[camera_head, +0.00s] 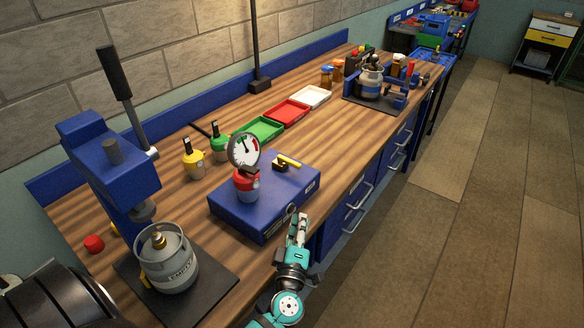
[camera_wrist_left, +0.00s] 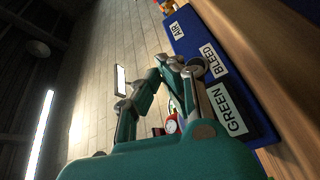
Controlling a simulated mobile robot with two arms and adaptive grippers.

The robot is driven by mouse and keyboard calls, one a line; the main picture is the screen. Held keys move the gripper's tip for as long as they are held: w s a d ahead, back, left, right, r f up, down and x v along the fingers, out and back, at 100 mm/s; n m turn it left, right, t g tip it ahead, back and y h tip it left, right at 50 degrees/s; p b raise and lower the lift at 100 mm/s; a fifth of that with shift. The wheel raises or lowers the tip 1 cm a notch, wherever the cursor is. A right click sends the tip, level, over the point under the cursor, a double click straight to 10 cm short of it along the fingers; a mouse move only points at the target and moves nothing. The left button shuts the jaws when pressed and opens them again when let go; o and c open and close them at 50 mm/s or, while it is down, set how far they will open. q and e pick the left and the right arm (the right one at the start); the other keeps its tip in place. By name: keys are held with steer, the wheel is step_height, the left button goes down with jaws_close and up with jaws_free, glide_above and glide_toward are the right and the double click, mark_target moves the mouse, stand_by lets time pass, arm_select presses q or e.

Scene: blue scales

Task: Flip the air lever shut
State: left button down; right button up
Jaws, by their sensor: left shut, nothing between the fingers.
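The blue scale box (camera_head: 265,205) stands on the wooden bench. A yellow-handled lever (camera_head: 288,160) on a dark valve block sits on its top. I cannot read in the head view whether this is the air lever. In the left wrist view, the box side (camera_wrist_left: 200,42) carries labels reading AIR, BLEED and GREEN. My right gripper is not in view.
A round gauge (camera_head: 244,151) rises above a red-topped cylinder (camera_head: 246,184) on the box. A grey canister (camera_head: 168,262) stands on a dark plate under a blue press (camera_head: 105,165). Green, red and white trays line the bench behind. Floor at right is clear.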

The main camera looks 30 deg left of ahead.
arm_select(q)
steer(key=a+r+n+g+y+p, duration=0.1)
steer(key=a+r+n+g+y, duration=0.2)
steer(key=n, duration=0.4)
steer(key=shift+s+a+r+g+y, duration=0.2)
steer(key=shift+s+a+g+y, duration=0.2)
steer(key=shift+a+y, duration=0.45)
steer(key=shift+w+a, duration=0.15)
steer(key=p, duration=0.2)
glide_toward(284, 161)
steer(key=a, duration=0.3)
steer(key=shift+a+r, duration=0.3)
steer(key=shift+a, duration=0.1)
steer(key=shift+w+d+f+p, duration=0.1)
steer(key=shift+w+p, duration=0.1)
steer(key=shift+w, duration=0.4)
steer(key=shift+w+d+p, duration=0.1)
steer(key=shift+w+p, duration=0.05)
steer(key=shift+w, duration=0.45)
steer(key=shift+w+d, duration=0.1)
steer(key=shift+w, duration=0.55)
